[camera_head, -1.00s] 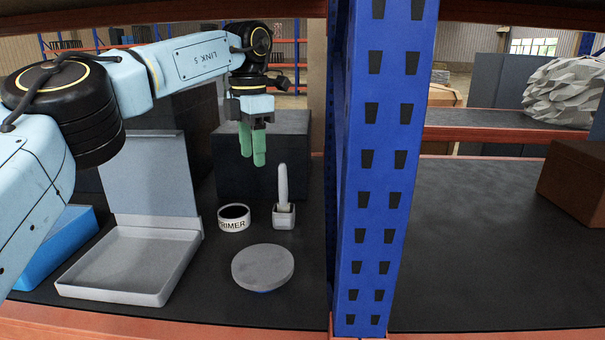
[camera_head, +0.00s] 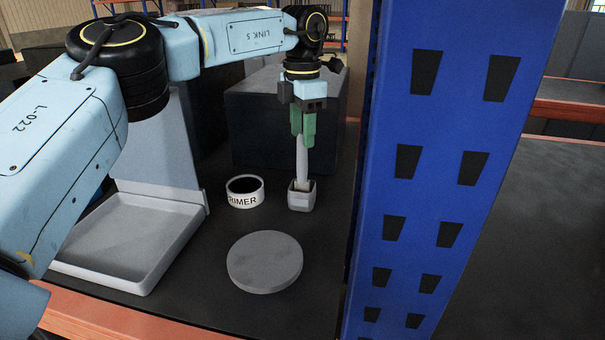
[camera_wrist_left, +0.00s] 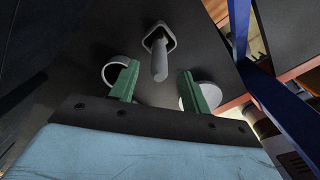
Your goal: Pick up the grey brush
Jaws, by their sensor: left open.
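The grey brush (camera_head: 302,160) stands upright with its lower end in a small grey square holder (camera_head: 302,201) on the dark shelf. My left gripper (camera_head: 303,142) is above the holder, at the upper part of the brush handle, with its green fingers pointing down. In the left wrist view the green fingers (camera_wrist_left: 158,90) are apart and the brush (camera_wrist_left: 159,62) shows ahead, in line with the gap between them. Nothing is held. Whether the handle tip is between the fingers is hard to tell. My right gripper is not in view.
A white primer tin (camera_head: 245,192) stands left of the holder and a grey round disc (camera_head: 265,262) lies in front. A pale tray (camera_head: 120,245) is at left. A dark box (camera_head: 262,130) stands behind. A blue rack post (camera_head: 440,170) rises close at right.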

